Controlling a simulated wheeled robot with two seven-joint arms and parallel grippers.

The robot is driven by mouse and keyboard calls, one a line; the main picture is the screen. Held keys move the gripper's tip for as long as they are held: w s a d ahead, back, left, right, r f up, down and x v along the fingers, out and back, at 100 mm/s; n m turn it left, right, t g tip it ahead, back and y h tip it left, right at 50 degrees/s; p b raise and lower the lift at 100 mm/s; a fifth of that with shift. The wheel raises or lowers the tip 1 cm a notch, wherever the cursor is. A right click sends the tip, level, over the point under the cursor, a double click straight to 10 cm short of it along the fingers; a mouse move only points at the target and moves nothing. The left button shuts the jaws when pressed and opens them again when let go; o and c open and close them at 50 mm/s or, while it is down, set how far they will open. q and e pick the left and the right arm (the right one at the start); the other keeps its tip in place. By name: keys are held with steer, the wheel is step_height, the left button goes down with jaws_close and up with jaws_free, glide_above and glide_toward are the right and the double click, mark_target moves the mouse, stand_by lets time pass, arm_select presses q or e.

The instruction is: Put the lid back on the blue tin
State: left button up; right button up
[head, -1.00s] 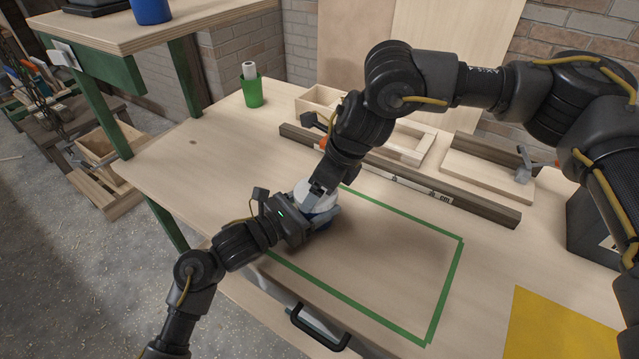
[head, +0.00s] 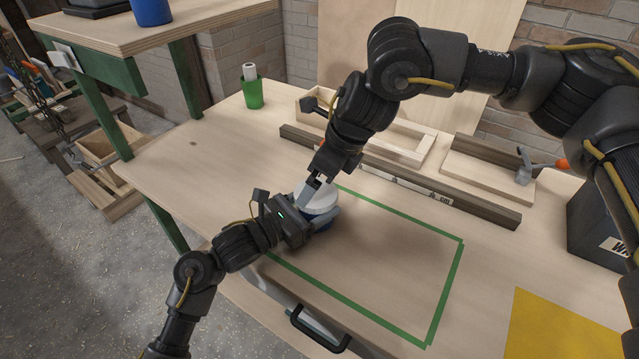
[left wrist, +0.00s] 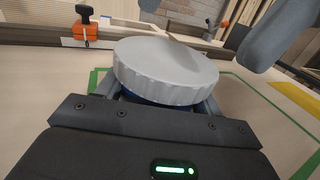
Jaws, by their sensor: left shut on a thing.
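The blue tin (head: 320,221) stands upright on the bench at the left end of the green-taped rectangle. My left gripper (head: 318,226) is shut around its body from the near left. The pale grey lid (head: 322,197) sits on top of the tin; it also shows in the left wrist view (left wrist: 165,70), with a little blue (left wrist: 130,97) below its rim. I cannot tell whether it is fully seated. My right gripper (head: 310,189) is just above the lid.
A green cup (head: 251,93) stands at the back left. A long dark level bar (head: 400,175), wooden frames (head: 408,150) and a clamp (head: 524,165) lie along the back. A yellow sheet (head: 560,330) lies front right. The taped area's middle is clear.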

steer(key=shift+r, duration=0.7)
steer(key=shift+w+a+r+n+t+h, duration=0.15)
steer(key=shift+w+a+r+n+h, duration=0.15)
steer(key=shift+a+r, duration=0.25)
steer(key=shift+w+a+r+n+t+h, duration=0.1)
steer(key=shift+a+r+n+t+h, duration=0.1)
steer(key=shift+a+r+h, duration=0.35)
steer(key=shift+w+a+n+h, duration=0.25)
steer(key=shift+n+h, duration=0.2)
steer(key=shift+n, duration=0.45)
steer(key=shift+w+r+n+h, duration=0.15)
steer(key=shift+n+h, duration=0.25)
steer(key=shift+n, duration=0.5)
steer(key=shift+d+r+n+g+h, duration=0.15)
steer(key=shift+n+g+h, duration=0.15)
steer(key=shift+n+g, duration=0.4)
steer(key=n, duration=0.1)
steer(key=d+n, duration=0.1)
steer(key=n, duration=0.1)
steer(key=shift+s+d+g, duration=0.2)
steer(key=shift+g, duration=0.15)
steer(key=shift+s+d+n, duration=0.1)
steer(key=shift+d+n, duration=0.05)
steer(key=shift+n, duration=0.35)
steer(key=shift+s+n+g, duration=0.3)
steer(key=shift+n, duration=0.6)
